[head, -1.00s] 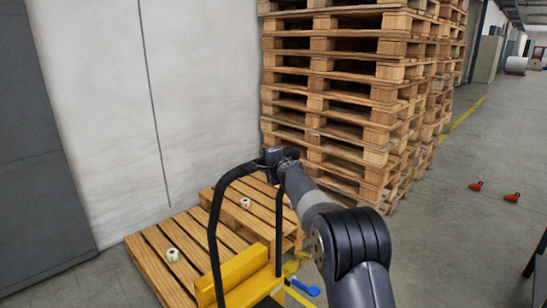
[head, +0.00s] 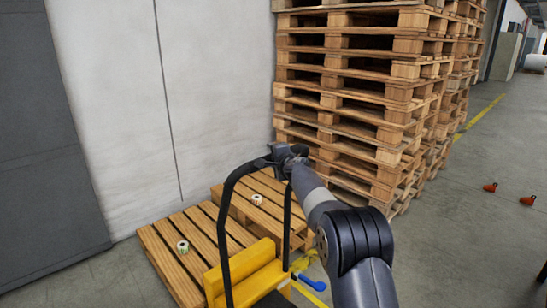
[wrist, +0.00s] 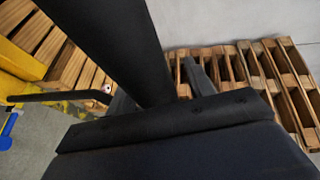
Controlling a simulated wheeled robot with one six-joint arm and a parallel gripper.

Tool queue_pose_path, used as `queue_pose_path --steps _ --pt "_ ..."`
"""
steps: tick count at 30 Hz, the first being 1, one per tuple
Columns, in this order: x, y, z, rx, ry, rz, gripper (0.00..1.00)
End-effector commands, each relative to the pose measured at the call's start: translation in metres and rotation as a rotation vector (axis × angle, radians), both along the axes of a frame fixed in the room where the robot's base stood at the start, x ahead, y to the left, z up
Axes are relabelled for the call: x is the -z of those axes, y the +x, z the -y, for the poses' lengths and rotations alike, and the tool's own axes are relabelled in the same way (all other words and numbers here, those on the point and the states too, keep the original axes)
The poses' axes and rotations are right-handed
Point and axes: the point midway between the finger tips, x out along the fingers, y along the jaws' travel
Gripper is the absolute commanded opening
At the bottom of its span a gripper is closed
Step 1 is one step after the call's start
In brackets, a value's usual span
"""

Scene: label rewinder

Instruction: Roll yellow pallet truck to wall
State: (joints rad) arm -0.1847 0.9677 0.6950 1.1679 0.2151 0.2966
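The yellow pallet truck (head: 246,272) shows at the bottom centre of the head view, with its tall black looped handle (head: 226,225) upright. Its forks and wheels are not visible there. My gripper (head: 284,156) is at the top right corner of the handle, shut on the black bar. In the wrist view the dark handle bar (wrist: 120,40) runs down between the dark fingers of my gripper (wrist: 160,95). Part of the yellow body (wrist: 18,62) shows at the left edge there. The pale wall (head: 110,90) stands behind low pallets, beyond the truck.
Two low wooden pallets (head: 205,235) lie between truck and wall, each with a small label roll on top. A tall pallet stack (head: 350,110) stands right of them. A blue lever (head: 312,283) shows beside the truck. Orange objects (head: 490,187) lie on open floor at right.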

Motion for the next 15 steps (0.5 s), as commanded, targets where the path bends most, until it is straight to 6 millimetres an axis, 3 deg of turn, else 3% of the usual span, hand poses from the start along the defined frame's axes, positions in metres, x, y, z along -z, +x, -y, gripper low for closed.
queue_pose_path --steps 8,15 --pt "0.002 -0.001 0.002 0.002 0.000 -0.002 0.50" --pt "0.001 -0.020 0.010 0.002 -0.001 -0.001 0.50"
